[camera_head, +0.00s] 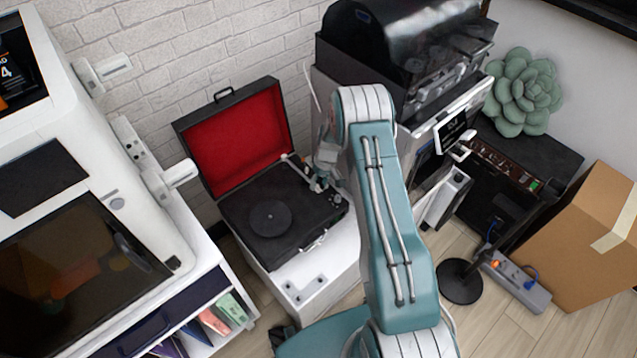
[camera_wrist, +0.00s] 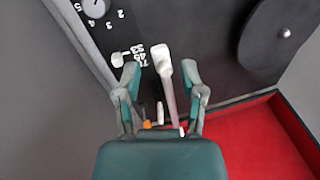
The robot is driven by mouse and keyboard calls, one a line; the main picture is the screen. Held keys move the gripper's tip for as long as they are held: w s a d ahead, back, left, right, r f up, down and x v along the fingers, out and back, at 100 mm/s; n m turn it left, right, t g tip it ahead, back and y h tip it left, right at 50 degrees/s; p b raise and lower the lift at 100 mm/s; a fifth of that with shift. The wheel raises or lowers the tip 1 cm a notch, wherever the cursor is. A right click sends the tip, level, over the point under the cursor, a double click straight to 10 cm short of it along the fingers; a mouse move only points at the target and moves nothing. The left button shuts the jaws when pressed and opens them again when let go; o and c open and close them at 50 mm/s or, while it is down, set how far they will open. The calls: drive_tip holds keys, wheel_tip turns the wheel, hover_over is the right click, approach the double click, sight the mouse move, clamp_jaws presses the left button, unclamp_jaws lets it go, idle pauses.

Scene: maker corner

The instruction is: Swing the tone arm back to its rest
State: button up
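The record player (camera_head: 237,204) is a black case with a raised red-lined lid. Its dark round platter (camera_head: 270,218) shows in part at the upper right of the wrist view (camera_wrist: 283,32). The white tone arm (camera_head: 299,171) lies along the case's right side, apart from the platter. In the wrist view the tone arm (camera_wrist: 168,88) runs between my fingers, its wide end up. My gripper (camera_wrist: 161,70) is open, one finger on each side of the tone arm, with gaps. In the head view my gripper (camera_head: 326,172) is over the case's back right, partly hidden by my arm. I cannot make out the rest clearly.
A white stand (camera_head: 315,275) carries the record player. A large white machine (camera_head: 75,140) is at the left, and a black-topped machine (camera_head: 400,50) stands close at the right. A black lamp base (camera_head: 460,283) and a cardboard box (camera_head: 585,240) are farther right.

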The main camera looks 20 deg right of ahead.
drive_tip(key=shift+r, duration=0.1)
drive_tip(key=v, duration=1.1)
drive_tip(key=shift+r, duration=0.4)
drive_tip(key=s+a+r+t+h, duration=0.15)
drive_tip(key=s+r, duration=0.25)
drive_tip(key=r, duration=0.5)
drive_tip(key=s+a+r+m, duration=0.15)
drive_tip(key=s+r, duration=0.25)
drive_tip(key=r, duration=0.5)
drive_tip(key=s+a+r+t, duration=0.15)
drive_tip(key=s+r, duration=0.25)
drive_tip(key=r, duration=0.4)
drive_tip(key=s+a+r+t, duration=0.1)
drive_tip(key=s+a+r, duration=0.1)
drive_tip(key=s, duration=0.8)
drive_tip(key=s+a+r+m+t, duration=0.1)
drive_tip(key=s+r, duration=0.3)
drive_tip(key=s, duration=0.7)
drive_tip(key=shift+s+a+r+t+h, duration=0.2)
drive_tip(key=shift+a+r+t+h, duration=0.2)
drive_tip(key=shift+a+t+h, duration=0.15)
